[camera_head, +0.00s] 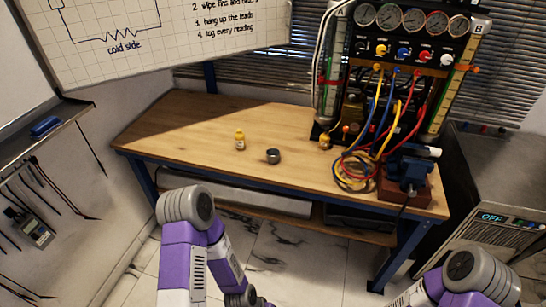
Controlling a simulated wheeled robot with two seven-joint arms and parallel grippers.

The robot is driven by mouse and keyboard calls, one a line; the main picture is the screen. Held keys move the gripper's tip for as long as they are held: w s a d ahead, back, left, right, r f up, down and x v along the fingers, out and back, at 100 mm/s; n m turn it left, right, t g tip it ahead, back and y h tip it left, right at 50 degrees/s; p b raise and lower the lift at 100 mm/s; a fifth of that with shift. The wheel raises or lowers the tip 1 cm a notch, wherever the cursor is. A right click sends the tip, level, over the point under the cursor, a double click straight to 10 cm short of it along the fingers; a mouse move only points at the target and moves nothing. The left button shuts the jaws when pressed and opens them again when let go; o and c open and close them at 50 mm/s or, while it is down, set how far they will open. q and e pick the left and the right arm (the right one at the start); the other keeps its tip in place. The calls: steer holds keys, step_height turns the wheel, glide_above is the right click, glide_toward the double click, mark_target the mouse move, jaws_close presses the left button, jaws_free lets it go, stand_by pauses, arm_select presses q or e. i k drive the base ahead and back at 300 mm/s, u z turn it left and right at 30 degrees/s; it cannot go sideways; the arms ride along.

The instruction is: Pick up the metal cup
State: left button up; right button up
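A small grey metal cup (273,156) stands on the wooden workbench (190,132), near the middle of its front part. A small yellow bottle with a white label (240,142) stands to its left and a little farther back. My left arm shows at the lower middle and my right arm at the lower right, both in front of the bench and apart from the cup. Neither gripper can be made out in the head view.
A gauge rig (400,55) with coiled hoses (352,172) fills the bench's right end. A blue vise (408,172) sits at the front right corner. Another small yellow item (325,142) stands by the rig. The bench's left half is clear.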

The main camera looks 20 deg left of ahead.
mark_target(272, 155)
steer(key=k, duration=0.55)
steer(key=u, duration=0.7)
steer(key=i, duration=1.45)
steer(key=z, duration=0.9)
